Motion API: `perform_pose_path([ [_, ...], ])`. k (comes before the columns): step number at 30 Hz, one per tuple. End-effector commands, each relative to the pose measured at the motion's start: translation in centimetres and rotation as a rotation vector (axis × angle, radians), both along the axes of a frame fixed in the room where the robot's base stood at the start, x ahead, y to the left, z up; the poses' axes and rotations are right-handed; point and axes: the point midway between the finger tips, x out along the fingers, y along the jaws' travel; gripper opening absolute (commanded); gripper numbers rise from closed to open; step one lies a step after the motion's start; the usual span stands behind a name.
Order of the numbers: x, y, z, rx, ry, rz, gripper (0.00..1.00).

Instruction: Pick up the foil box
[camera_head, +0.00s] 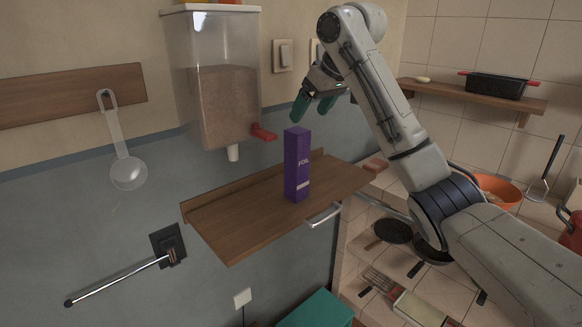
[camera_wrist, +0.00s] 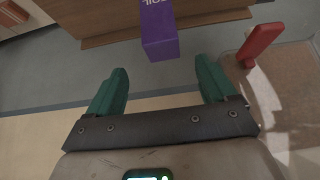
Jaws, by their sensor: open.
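The foil box (camera_head: 297,166) is a tall purple carton standing upright on a small wooden wall shelf (camera_head: 235,220). In the wrist view the foil box (camera_wrist: 159,32) shows at the top centre, ahead of the fingers and apart from them. My gripper (camera_head: 314,106) has green fingers and is above the box in the head view. In the wrist view my gripper (camera_wrist: 161,88) is open, with nothing between its fingers. The far end of the box is cut off by the top edge of the wrist view.
A clear dispenser (camera_head: 222,85) with a red tap (camera_head: 263,133) hangs on the wall left of the gripper; the red tap (camera_wrist: 262,42) is right of the box in the wrist view. A metal handle (camera_head: 323,216) sits at the shelf's front. The shelf's left part is bare.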

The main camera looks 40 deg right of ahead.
Motion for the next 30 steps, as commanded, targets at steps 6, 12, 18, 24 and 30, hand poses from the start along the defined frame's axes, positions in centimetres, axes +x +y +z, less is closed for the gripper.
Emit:
perform_pose_path([
  [6,1.6,0.0,-2.5,-0.001,0.004,-0.002,0.84],
  [12,2.7,0.0,-4.2,-0.003,0.001,-0.002,0.84],
  [18,3.6,0.3,-5.8,-0.001,0.003,-0.002,0.84],
  [24,5.0,0.6,-8.1,-0.002,0.002,-0.001,0.84],
  [30,5.5,0.6,-8.9,-0.002,0.000,0.000,0.84],
])
